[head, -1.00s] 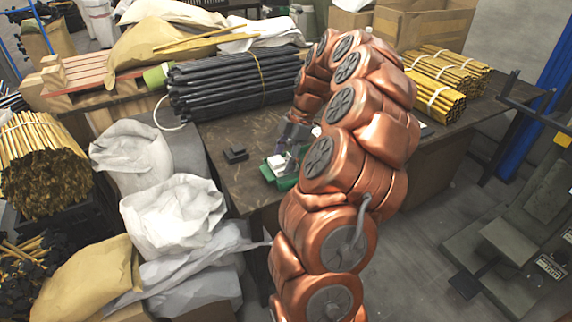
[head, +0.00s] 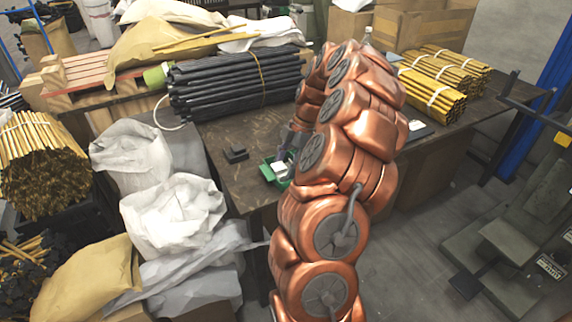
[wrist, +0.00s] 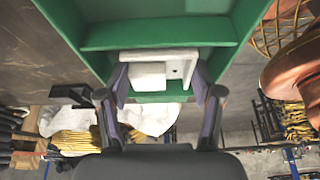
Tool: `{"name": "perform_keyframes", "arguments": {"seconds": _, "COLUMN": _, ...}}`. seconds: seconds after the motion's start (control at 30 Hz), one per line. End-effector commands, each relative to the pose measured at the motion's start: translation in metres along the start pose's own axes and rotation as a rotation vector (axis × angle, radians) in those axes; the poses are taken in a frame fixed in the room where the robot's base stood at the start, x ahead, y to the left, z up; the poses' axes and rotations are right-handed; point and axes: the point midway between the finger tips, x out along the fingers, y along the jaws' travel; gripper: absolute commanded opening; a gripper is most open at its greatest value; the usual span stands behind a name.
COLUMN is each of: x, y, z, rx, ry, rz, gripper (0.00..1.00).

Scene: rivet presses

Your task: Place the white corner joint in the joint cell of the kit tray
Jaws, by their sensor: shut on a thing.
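The white corner joint (wrist: 158,60) sits between the two fingers of my gripper (wrist: 160,88) in the wrist view, and the gripper is shut on it. The green kit tray (wrist: 157,34) is right beyond the joint, and the joint overlaps a cell at the tray's near end, beside a green divider. In the head view the tray (head: 266,173) lies near the table's front edge, with the white joint (head: 280,167) at or in it. Whether the joint touches the cell floor cannot be told. My arm hides the tray's right side and most of my gripper.
A small black part (head: 236,155) lies on the brown table (head: 228,185) left of the tray. A bundle of black tubes (head: 235,82) lies behind. Brass rod bundles (head: 435,90) are on the right. White sacks (head: 172,212) stand in front at left.

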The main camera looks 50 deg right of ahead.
Motion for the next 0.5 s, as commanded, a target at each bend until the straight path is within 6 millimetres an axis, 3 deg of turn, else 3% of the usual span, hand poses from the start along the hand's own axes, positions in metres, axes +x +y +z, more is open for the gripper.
{"name": "perform_keyframes", "arguments": {"seconds": 0.2, "x": 0.0039, "y": 0.0, "z": 0.0015, "rx": 0.0, "ry": 0.0, "rz": 0.0, "gripper": 0.34}}
{"name": "perform_keyframes", "arguments": {"seconds": 0.23, "x": 0.0032, "y": 0.0, "z": 0.0013, "rx": 0.0, "ry": 0.0, "rz": 0.0, "gripper": 0.68}}
{"name": "perform_keyframes", "arguments": {"seconds": 0.33, "x": 0.0027, "y": 0.0, "z": 0.0011, "rx": 0.0, "ry": 0.0, "rz": 0.0, "gripper": 0.76}}
{"name": "perform_keyframes", "arguments": {"seconds": 0.5, "x": 0.0027, "y": -0.0001, "z": 0.001, "rx": 0.0, "ry": 0.0, "rz": 0.0, "gripper": 0.76}}
